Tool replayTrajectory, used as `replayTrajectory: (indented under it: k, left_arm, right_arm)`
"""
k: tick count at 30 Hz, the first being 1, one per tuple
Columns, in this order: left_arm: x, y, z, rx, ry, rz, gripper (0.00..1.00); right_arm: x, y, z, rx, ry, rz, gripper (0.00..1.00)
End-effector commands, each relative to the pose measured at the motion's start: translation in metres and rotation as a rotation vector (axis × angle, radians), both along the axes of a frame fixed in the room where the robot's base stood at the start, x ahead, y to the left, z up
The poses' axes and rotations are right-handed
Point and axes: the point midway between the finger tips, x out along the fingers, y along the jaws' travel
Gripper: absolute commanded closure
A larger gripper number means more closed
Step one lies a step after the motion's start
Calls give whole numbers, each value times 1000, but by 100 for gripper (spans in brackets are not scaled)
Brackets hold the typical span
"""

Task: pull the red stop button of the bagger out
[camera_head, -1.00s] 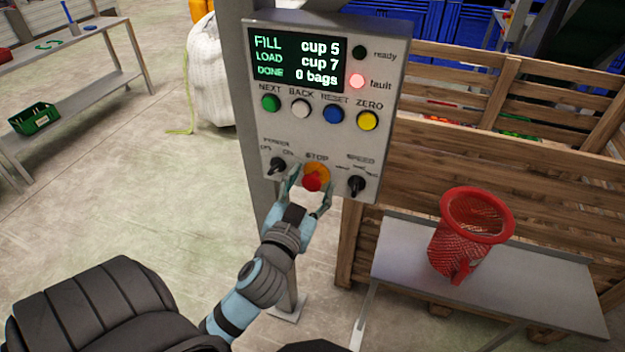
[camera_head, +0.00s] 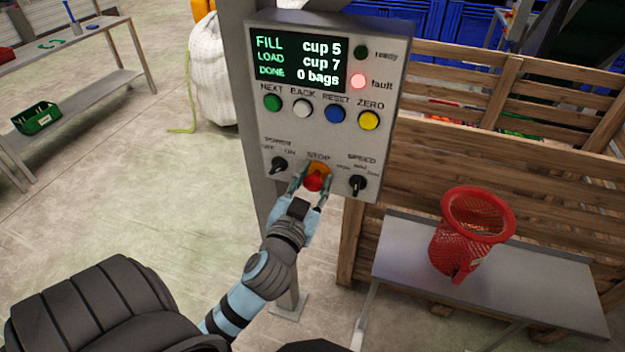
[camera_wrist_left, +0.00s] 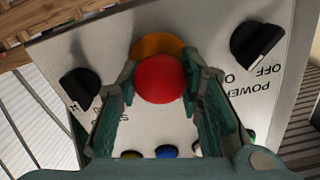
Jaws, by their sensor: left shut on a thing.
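The red stop button (camera_head: 314,182) sits on an orange-yellow plate low on the grey control panel (camera_head: 335,140). My left gripper (camera_head: 312,184) is at the panel with its fingers on both sides of the button, shut on it. In the left wrist view the red button (camera_wrist_left: 160,79) fills the space between the two green fingertips (camera_wrist_left: 160,82), with the orange plate (camera_wrist_left: 158,46) behind it. The panel's display reads FILL cup 5, LOAD cup 7, DONE 0 bags. The red fault lamp (camera_head: 358,81) is lit and the ready lamp (camera_head: 361,53) is dark. My right gripper is not in view.
Black power (camera_head: 279,165) and speed (camera_head: 358,185) knobs flank the stop button closely. NEXT, BACK, RESET and ZERO buttons are above. A red net basket (camera_head: 468,235) stands on a grey shelf (camera_head: 540,285) at right, before a wooden crate (camera_head: 420,165).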

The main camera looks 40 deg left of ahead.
Motion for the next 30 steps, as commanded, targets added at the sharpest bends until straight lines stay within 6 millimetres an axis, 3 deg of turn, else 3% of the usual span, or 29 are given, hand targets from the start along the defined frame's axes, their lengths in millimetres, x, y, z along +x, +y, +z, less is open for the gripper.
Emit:
replayTrajectory:
  k: [8, 9, 13, 23, 30]
  left_arm:
    - [0, -2, -3, -3, 8, 3, 100]
    - [-1, -2, -3, -3, 8, 4, 63]
    - [-1, -1, -2, -2, 8, 6, 45]
    - [-4, -3, -2, -2, 7, 4, 45]
    - [-49, -18, -3, -3, 10, 5, 45]
  right_arm:
    - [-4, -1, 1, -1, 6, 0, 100]
    - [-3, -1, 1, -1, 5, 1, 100]
    - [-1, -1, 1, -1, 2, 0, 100]
    - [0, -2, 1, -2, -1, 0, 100]
    - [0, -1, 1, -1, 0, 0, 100]
